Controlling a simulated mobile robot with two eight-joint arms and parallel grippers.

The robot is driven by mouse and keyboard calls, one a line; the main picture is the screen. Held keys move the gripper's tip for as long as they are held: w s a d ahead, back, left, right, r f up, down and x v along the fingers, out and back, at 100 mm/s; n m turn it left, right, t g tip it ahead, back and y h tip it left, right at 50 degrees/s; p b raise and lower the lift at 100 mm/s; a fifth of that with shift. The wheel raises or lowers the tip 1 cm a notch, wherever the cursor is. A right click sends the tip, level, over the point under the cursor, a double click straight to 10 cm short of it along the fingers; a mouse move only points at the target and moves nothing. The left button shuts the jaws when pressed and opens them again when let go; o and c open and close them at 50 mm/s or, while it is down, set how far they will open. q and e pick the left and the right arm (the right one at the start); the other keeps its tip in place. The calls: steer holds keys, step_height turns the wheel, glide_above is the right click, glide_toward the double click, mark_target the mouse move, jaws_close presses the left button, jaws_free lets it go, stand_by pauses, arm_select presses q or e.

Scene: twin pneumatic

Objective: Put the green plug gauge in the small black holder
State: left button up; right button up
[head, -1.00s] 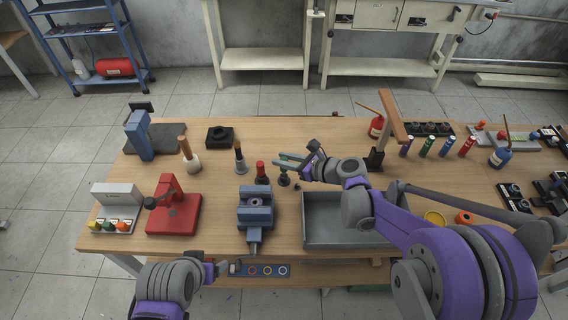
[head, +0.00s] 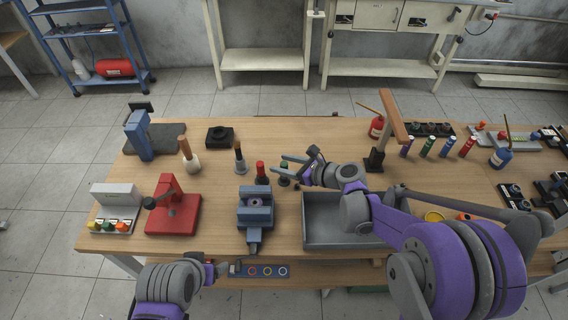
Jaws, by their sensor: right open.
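A plug gauge with a green top and dark base (head: 284,167) stands upright on the table, just right of a red-topped one (head: 262,172). My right gripper (head: 286,162) is open, with its fingers pointing left at the green gauge's top. The fingers partly cover the gauge; I cannot tell whether they touch it. A small black block with a round opening (head: 219,136), which looks like the holder, lies farther back to the left. My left gripper (head: 221,269) is low at the table's front edge, and its jaws are too small to read.
A blue vise (head: 255,208) stands front centre, with a grey tray (head: 312,236) to its right. A red press (head: 176,212) is on the left. A wooden-armed stand (head: 376,160) is right of my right gripper.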

steer(key=v, duration=1.2)
steer(key=s+d+f+n+g+h, duration=0.1)
steer(key=s+d+n+h, duration=0.2)
steer(key=s+n, duration=0.4)
steer(key=s+d+f+n+h, duration=0.2)
steer(key=s+n+h, duration=0.2)
steer(key=s+n, duration=0.4)
steer(key=s+d+f+n+g+h, duration=0.1)
steer(key=s+d+f+n+h, duration=0.1)
steer(key=s+n, duration=0.6)
steer(key=shift+s+d+n+g+h, duration=0.3)
steer(key=shift+d+n+h, duration=0.6)
steer(key=shift+n, duration=0.2)
